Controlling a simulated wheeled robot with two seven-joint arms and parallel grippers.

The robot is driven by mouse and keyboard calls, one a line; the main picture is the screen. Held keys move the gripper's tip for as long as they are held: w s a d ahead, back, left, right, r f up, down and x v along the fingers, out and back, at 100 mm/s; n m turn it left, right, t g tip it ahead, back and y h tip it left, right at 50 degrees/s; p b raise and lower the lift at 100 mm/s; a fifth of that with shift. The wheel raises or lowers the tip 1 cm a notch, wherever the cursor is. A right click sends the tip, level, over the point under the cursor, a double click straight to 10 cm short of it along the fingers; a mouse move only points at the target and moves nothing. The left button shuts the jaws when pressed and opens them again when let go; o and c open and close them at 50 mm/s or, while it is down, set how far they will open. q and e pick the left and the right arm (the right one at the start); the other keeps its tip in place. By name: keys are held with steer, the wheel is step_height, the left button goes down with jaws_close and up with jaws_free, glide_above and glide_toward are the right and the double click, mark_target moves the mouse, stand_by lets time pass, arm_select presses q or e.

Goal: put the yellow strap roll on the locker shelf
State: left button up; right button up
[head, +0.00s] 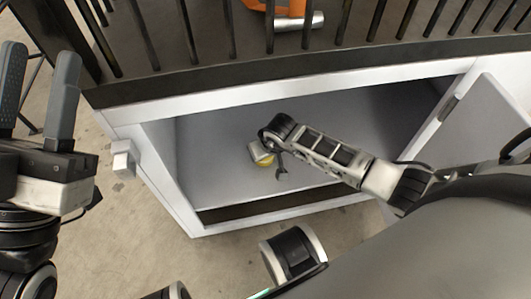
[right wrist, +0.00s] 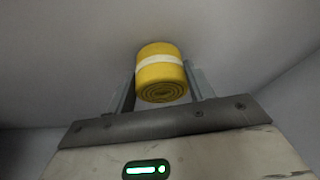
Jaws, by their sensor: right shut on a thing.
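The yellow strap roll (head: 266,161) is inside the open locker (head: 210,97), over the grey shelf (head: 215,188). In the right wrist view the roll (right wrist: 162,74) has a pale band and its spiral end faces the camera. My right gripper (right wrist: 160,88) is shut on the roll, one finger on each side. In the head view my right gripper (head: 270,150) reaches into the locker from the right and is partly hidden by its own wrist. I cannot tell whether the roll touches the shelf. My left gripper (head: 38,85) is open and empty, outside the locker at the left.
The locker door (head: 485,125) stands open at the right. A dark slatted rack (head: 200,65) is above the locker, with an orange tool (head: 290,12) behind its bars. The shelf around the roll looks clear. Bare concrete floor (head: 130,215) lies at the left.

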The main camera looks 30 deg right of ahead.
steer(key=shift+f, duration=0.1)
steer(key=o, duration=1.1)
steer(key=shift+c, duration=0.2)
arm_select(q)
steer(key=shift+r, duration=0.1)
arm_select(e)
steer(key=p+v, duration=0.2)
steer(key=v, duration=0.2)
steer(key=shift+w, duration=0.2)
arm_select(q)
step_height(320, 180, down, 8)
steer(key=n+g+y+p, duration=0.2)
steer(key=n+y, duration=0.4)
steer(key=n, duration=0.2)
steer(key=shift+w+r+g, duration=0.2)
steer(key=shift+w+g, duration=0.1)
steer(key=shift+w, duration=0.15)
arm_select(e)
steer(key=shift+v, duration=2)
steer(key=shift+s+f, duration=0.1)
steer(key=shift+s, duration=0.05)
